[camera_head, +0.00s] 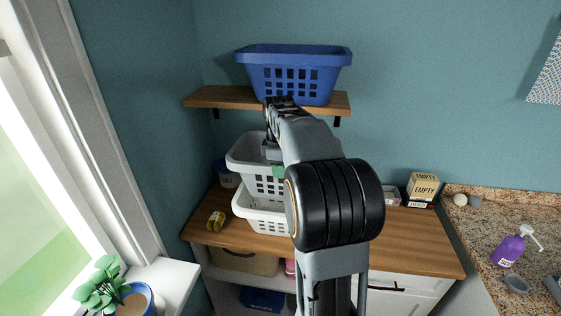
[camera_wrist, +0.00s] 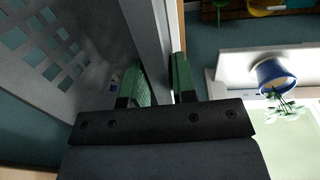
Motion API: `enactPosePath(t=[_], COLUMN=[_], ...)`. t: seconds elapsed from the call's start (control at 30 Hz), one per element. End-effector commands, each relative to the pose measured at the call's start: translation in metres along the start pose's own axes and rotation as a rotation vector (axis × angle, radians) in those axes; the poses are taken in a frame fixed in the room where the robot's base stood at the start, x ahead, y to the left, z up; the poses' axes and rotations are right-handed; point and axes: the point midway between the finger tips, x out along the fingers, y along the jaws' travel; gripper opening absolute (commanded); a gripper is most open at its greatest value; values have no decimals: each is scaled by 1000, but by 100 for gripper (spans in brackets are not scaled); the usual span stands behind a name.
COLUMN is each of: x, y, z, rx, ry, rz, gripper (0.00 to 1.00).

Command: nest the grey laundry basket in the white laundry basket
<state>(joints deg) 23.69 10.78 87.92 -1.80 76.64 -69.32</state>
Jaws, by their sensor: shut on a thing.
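The grey laundry basket (camera_head: 243,158) is upright above the white laundry basket (camera_head: 253,218), which stands on the wooden counter. The grey basket's lower part overlaps the white basket's rim in the head view; I cannot tell whether it is inside or just above it. My gripper (camera_head: 278,171) is shut on the grey basket's near right rim, largely hidden behind my arm. In the wrist view, the green fingers of my gripper (camera_wrist: 160,78) lie on either side of the wall of the grey basket (camera_wrist: 93,95). My arm hides the right sides of both baskets.
A blue basket (camera_head: 300,72) sits on a wall shelf (camera_head: 222,98) above. A yellow-lidded jar (camera_head: 216,220) lies left of the white basket. A box (camera_head: 423,187) stands at the counter's right. A potted plant (camera_head: 133,298) stands on the windowsill.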

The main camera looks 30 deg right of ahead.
Motion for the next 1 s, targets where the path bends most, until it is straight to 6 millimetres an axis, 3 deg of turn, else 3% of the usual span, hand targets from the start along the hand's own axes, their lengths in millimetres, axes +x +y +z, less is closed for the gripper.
enactPosePath(t=[0.6,1.0], x=[68,97], y=[-7,-9], z=[-2,-2], rx=[-4,-4], ry=[1,1], rz=[3,2], gripper=[0,0])
